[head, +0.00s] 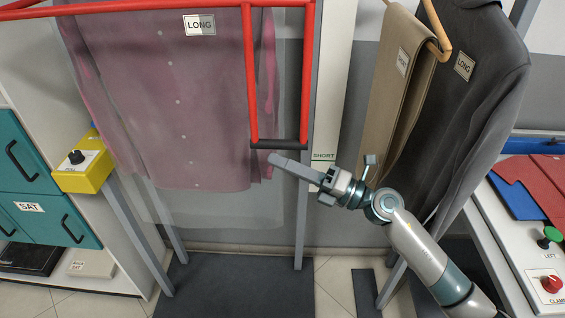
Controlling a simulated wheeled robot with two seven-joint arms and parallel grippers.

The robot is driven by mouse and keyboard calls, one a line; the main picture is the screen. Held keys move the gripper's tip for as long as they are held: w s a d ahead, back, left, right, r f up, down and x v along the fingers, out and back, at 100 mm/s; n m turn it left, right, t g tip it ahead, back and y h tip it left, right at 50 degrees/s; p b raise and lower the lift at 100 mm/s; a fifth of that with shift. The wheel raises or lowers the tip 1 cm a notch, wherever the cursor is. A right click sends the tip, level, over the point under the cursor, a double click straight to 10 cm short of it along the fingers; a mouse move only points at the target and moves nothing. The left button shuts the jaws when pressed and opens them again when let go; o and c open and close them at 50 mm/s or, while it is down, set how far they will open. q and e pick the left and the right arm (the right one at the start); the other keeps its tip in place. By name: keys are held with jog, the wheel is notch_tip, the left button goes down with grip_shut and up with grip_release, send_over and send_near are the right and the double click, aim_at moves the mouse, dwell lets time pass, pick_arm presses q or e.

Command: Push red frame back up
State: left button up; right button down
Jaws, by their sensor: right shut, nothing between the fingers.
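The red frame (250,80) is made of red tubes. A long bar runs across the top of the view, and two tubes hang down from it to a dark grip bar (279,144) at the bottom. My right gripper (277,161) comes in from the lower right. It is shut and empty, with its fingertips just below the dark grip bar. I cannot tell whether the fingers touch the bar. My left gripper is not in view.
A pink shirt (165,110) under clear film hangs behind the frame. Tan trousers (390,85) and a dark jacket (465,110) hang to the right. A yellow control box (82,165) is at left; a bench with a red knob (551,283) is at right.

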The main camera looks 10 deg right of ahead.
jog(key=c, duration=1.6)
grip_release()
jog(key=shift+c, duration=0.2)
pick_arm(q)
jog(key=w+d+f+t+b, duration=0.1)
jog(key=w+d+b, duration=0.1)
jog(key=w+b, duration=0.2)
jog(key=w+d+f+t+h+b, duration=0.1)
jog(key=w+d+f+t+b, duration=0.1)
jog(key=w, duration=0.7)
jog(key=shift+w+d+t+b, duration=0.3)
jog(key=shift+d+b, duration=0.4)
jog(key=shift+b, duration=0.2)
pick_arm(e)
jog(key=v, duration=1.3)
jog(key=shift+s+d, duration=0.25)
jog(key=shift+d, duration=0.1)
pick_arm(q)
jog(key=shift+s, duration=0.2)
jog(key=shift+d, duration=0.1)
pick_arm(e)
jog(key=shift+f, duration=0.1)
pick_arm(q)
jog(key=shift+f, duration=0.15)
